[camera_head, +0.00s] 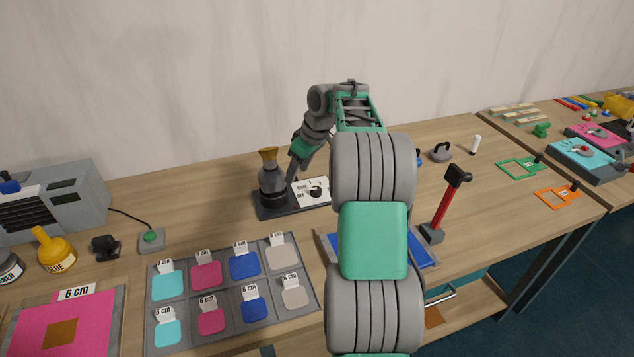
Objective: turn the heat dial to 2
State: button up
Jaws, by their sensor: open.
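The heat dial (316,191) is a small black knob on a white plate (304,185) with dark markings. "OFF" shows at its left; the other marks and the knob's setting are too small to read surely. The plate is on a dark base (266,213) beside a grey heat tool (270,188) with a brass-coloured nozzle. My gripper (293,173) hangs just left of and above the dial plate, close to the heat tool. It is open, and nothing shows between its fingers. My arm covers the right end of the base.
A grey tray of labelled coloured patches (233,303) lies in front. A green button (151,237), yellow glue bottle (53,252) and grey machine (55,202) stand left. Right of my arm are a red-handled tool (445,205) and a blue tray (417,252). The wall is close behind.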

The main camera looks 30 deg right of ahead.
jog(key=n, duration=0.1)
send_near(316, 189)
jog(key=p+x, duration=0.1)
jog(key=x, duration=0.7)
jog(key=shift+w+d+f, duration=0.1)
jog(key=shift+w+f, duration=0.05)
jog(key=shift+f, duration=0.25)
jog(key=shift+c, duration=0.4)
grip_shut()
